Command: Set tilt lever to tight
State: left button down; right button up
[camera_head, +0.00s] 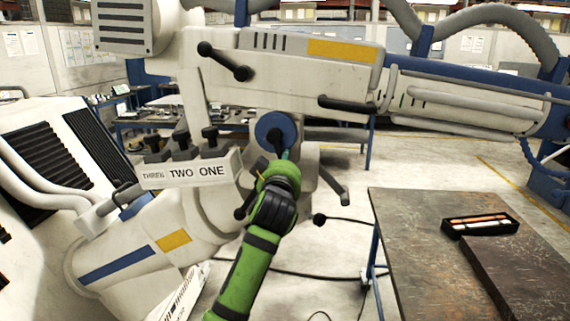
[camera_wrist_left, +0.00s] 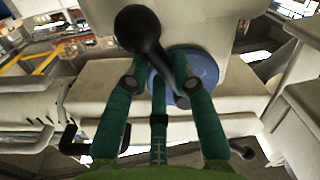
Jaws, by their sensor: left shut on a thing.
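The lever at the blue round hub (camera_head: 272,128) on the side of the white microscope arm (camera_head: 285,75) appears to be the tilt lever. In the left wrist view, its dark ball knob (camera_wrist_left: 138,29) and short shaft (camera_wrist_left: 174,67) cross the blue disc (camera_wrist_left: 201,70). My left gripper (camera_head: 280,158) reaches up to the hub from below. In the left wrist view, its green fingers (camera_wrist_left: 160,90) lie around the lever and are shut on it. The fingers hide part of the lever in the head view. No tight marking is readable. My right gripper is not in view.
A white block labelled THREE, TWO, ONE (camera_head: 190,171) with black knobs stands left of the gripper. A dark table (camera_head: 410,240) with a small black tray (camera_head: 480,225) is at right.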

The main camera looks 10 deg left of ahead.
pick_arm(q)
jog(key=shift+r, duration=0.2)
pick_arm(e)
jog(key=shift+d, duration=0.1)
pick_arm(q)
jog(key=c, duration=1)
grip_release()
jog(key=shift+w+f, duration=0.2)
jog(key=shift+w, duration=0.05)
jog(key=shift+s, duration=0.1)
jog(key=s, duration=1.2)
jog(key=shift+d+r, duration=0.15)
jog(key=shift+d, duration=0.1)
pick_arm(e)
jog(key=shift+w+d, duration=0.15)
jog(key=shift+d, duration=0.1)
pick_arm(q)
jog(key=shift+w, duration=0.1)
